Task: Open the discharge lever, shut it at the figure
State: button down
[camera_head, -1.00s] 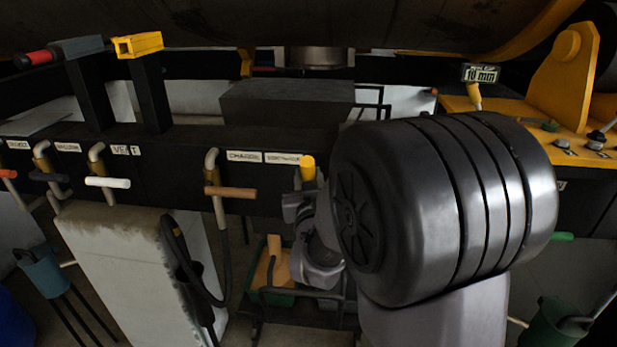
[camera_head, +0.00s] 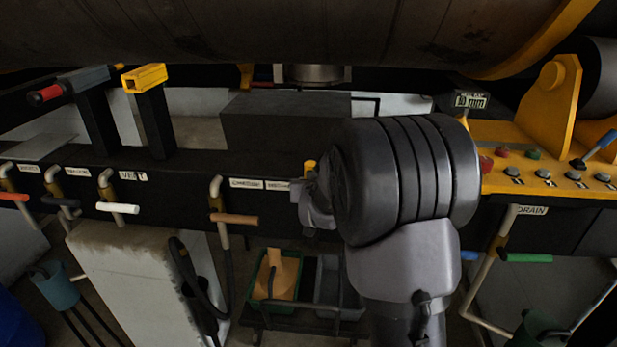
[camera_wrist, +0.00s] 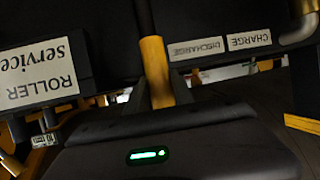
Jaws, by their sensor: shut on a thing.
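The discharge lever shows its yellow grip (camera_head: 310,166) just right of the discharge label (camera_head: 278,185) in the head view. In the wrist view, which is upside down, the yellow grip (camera_wrist: 157,70) rises from my gripper (camera_wrist: 160,98), on a dark shaft. My gripper (camera_head: 314,192) is shut on this grip; its fingertips are mostly hidden. The small display (camera_head: 470,100) stands on the yellow console at the right, its figure too small to read surely. It also shows in the wrist view (camera_wrist: 44,139).
The charge lever (camera_head: 235,218) with a brown grip hangs left of my gripper. The vent lever (camera_head: 118,208) is white. A drain lever (camera_head: 528,258) with a green grip is at the right. A dark box (camera_head: 285,122) stands behind; green and grey bins (camera_head: 262,285) sit below.

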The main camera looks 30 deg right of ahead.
jog(key=shift+w+d+r, duration=0.1)
jog(key=shift+w+r, duration=0.1)
jog(key=c, duration=1.4)
grip_release()
jog(key=o, duration=0.3)
jog(key=shift+w+d+f, duration=0.1)
jog(key=shift+w+f, duration=0.05)
jog(key=shift+w, duration=0.05)
jog(key=shift+s, duration=0.15)
jog(key=p+v, duration=0.2)
jog(key=v, duration=1.5)
jog(key=shift+r, duration=0.3)
jog(key=shift+s, duration=0.1)
